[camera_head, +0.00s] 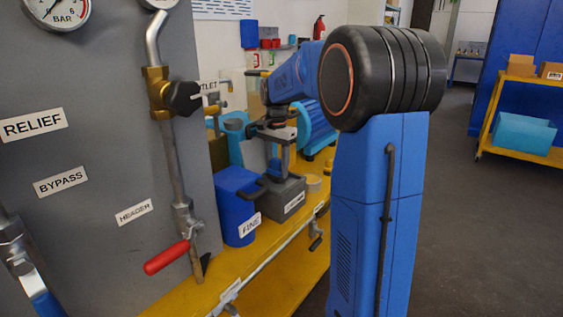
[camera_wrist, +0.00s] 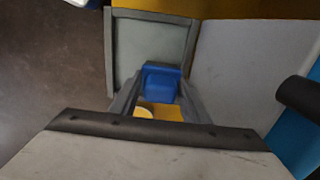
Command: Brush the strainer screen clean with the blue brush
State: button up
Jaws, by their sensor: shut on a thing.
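My gripper (camera_wrist: 157,98) is shut on a blue block, which looks like the blue brush (camera_wrist: 161,84), held between its two grey fingers in the wrist view. A pale panel in a grey frame (camera_wrist: 122,50), probably the strainer screen, lies just behind the brush in the wrist view. Whether the brush touches it cannot be told. The fingers and the brush hide part of its lower edge.
The yellow bench (camera_head: 230,266) carries a labelled blue bin (camera_head: 236,205) and a labelled grey box (camera_head: 287,198). A grey panel (camera_head: 95,235) with pipework and a red-handled valve (camera_head: 168,257) stands at the left. A yellow cart (camera_head: 513,158) stands at the far right, with open floor before it.

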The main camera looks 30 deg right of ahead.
jog(key=shift+s+a+f, duration=0.1)
jog(key=shift+a+f, duration=0.1)
jog(key=shift+a, duration=0.3)
jog(key=shift+s+a+f, duration=0.1)
jog(key=shift+a+f, duration=0.1)
jog(key=shift+a, duration=0.25)
jog(key=shift+s+d+r, duration=0.1)
jog(key=shift+s+d, duration=0.1)
jog(key=shift+d, duration=0.45)
jog(key=shift+s+d, duration=0.2)
jog(key=shift+d, duration=0.4)
jog(key=shift+s+d, duration=0.15)
jog(key=shift+d, duration=0.3)
jog(key=shift+c, duration=0.9)
jog(key=shift+d, duration=0.3)
jog(key=shift+r, duration=0.15)
notch_tip(320, 180, up, 9)
